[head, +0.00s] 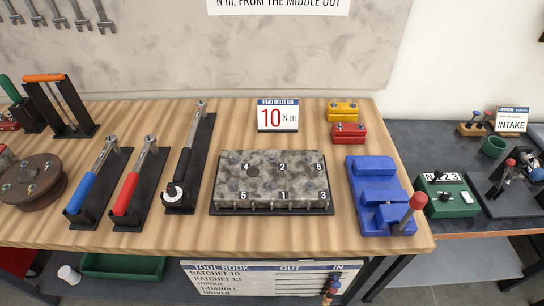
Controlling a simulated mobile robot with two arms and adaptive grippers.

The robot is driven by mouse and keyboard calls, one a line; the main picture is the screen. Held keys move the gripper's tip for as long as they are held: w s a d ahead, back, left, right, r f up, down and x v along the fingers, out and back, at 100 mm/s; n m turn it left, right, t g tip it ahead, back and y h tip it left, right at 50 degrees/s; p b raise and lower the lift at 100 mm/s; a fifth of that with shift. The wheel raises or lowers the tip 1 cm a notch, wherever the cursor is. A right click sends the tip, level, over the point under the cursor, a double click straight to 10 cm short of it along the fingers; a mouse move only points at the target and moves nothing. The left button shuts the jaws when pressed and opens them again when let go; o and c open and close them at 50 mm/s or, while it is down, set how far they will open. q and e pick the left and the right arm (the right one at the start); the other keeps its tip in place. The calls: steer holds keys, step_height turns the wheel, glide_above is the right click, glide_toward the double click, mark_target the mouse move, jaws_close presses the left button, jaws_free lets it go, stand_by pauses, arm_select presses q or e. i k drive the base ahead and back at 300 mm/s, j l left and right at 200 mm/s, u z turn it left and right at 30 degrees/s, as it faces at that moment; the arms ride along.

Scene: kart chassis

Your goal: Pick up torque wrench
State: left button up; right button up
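A long wrench with a black handle and a white ring (185,160) lies in a black sloped holder (203,150) on the wooden bench. It looks like the torque wrench; its silver head points to the back, and the ring end is at the front. A blue-handled ratchet (82,192) and a red-handled ratchet (128,192) lie in similar holders to its left. Neither of my grippers shows in the head view.
A speckled bolt block (262,177) stands right of the wrench, with a blue vise (376,190) beyond it. A round brown flange (32,182) and a tool stand (72,128) are at left. The wood in front of the block is clear.

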mark_target(178, 179)
steer(key=j+z, duration=0.2)
steer(key=j, duration=0.25)
steer(key=k+j+z, duration=0.15)
steer(key=j, duration=0.3)
steer(key=j+z, duration=0.2)
steer(key=j, duration=0.25)
